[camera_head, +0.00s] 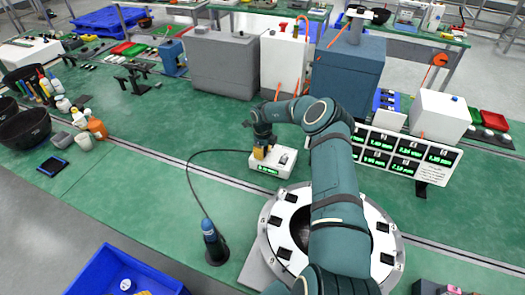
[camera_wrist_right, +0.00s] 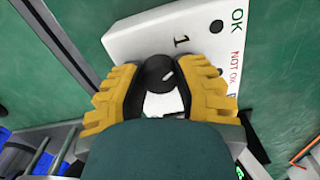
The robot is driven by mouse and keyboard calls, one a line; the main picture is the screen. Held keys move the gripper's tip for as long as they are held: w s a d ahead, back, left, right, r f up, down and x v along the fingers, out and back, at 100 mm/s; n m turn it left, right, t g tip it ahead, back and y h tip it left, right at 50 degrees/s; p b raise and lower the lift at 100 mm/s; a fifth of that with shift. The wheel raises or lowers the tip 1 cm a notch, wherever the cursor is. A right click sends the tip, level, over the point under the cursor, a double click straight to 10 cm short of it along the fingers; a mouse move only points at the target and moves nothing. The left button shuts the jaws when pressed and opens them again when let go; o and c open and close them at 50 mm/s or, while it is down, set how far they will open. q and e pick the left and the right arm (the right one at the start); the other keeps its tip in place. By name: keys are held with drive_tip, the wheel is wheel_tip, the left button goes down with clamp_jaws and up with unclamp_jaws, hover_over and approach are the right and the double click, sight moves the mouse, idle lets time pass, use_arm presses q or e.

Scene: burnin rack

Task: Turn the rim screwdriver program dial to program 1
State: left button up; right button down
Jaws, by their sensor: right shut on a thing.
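The program dial (camera_wrist_right: 158,74) is a round black knob with a short white mark on a white controller box (camera_wrist_right: 133,35). The mark slants towards the upper right, roughly towards the printed "1" (camera_wrist_right: 182,41). My right gripper (camera_wrist_right: 160,86) has its yellow fingers shut on both sides of the dial. In the head view the controller box (camera_head: 282,170) sits on the green bench with a green lit display, and my right gripper (camera_head: 260,153) is over its left part, hiding the dial. My left gripper is not in view.
A dark screwdriver (camera_head: 210,238) stands in a holder on the left, its cable looping to the box. A white round fixture (camera_head: 271,222) lies below my right arm. Display panels (camera_head: 392,149) stand to the right, and grey and blue cabinets behind.

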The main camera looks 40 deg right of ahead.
drive_tip(key=shift+n, duration=0.6)
drive_tip(key=shift+f, duration=0.1)
drive_tip(key=c, duration=0.6)
unclamp_jaws()
wheel_tip(320, 180, up, 12)
drive_tip(key=shift+s+a, duration=0.1)
idle(0.5)
